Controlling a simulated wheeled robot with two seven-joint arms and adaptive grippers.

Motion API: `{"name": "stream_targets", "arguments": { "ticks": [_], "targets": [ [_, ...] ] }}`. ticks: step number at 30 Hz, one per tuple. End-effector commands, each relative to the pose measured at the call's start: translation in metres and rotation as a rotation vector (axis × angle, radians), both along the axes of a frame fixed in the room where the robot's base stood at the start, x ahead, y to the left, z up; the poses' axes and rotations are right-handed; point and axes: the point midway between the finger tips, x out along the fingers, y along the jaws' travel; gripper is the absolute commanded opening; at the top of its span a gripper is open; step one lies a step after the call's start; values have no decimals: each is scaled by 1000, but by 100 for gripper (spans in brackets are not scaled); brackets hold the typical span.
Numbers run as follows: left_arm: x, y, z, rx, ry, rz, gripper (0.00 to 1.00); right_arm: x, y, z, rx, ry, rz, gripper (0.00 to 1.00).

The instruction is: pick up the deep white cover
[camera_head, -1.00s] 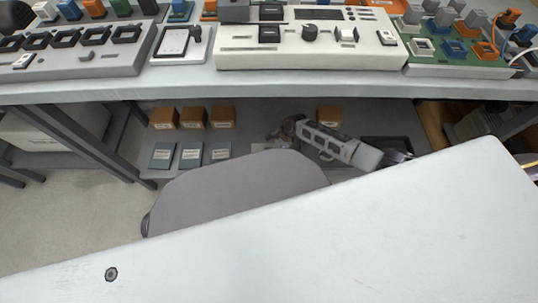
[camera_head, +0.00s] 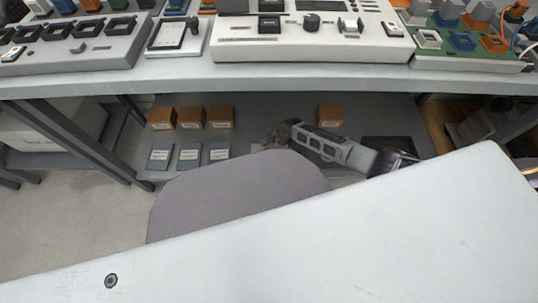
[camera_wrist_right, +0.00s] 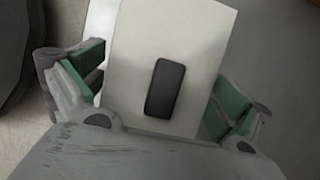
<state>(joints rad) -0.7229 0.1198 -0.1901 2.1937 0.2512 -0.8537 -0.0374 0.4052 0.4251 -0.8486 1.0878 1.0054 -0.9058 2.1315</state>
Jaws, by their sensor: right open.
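In the right wrist view, a pale cream-white piece (camera_wrist_right: 190,40) with a dark rounded oblong on its face lies between my fingers. I take it for the deep white cover, but its depth does not show. My right gripper (camera_wrist_right: 155,90) is open, with one green-padded finger on each side of the piece; contact cannot be told. In the head view my right gripper (camera_head: 276,138) reaches in from the right over the lower shelf, below the bench. The cover cannot be made out there. My left gripper is out of view.
Several orange-brown boxes (camera_head: 192,118) and grey-blue packets (camera_head: 189,155) stand on the lower shelf (camera_head: 250,122). The bench top (camera_head: 200,80) above carries trays and a white control unit (camera_head: 310,45). A bench leg (camera_head: 75,140) stands at the left.

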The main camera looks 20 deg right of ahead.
Motion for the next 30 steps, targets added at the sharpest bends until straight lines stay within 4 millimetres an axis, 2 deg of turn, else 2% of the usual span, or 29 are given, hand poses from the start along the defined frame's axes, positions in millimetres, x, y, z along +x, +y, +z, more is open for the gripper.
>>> {"name": "stream_targets", "arguments": {
  "ticks": [7,16,30],
  "targets": [
    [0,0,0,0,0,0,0,0,0,0,0,0,0,99],
    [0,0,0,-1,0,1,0,0,0,0,-1,0,0,61],
    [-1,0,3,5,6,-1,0,0,0,5,0,1,0,61]
  ]
}}
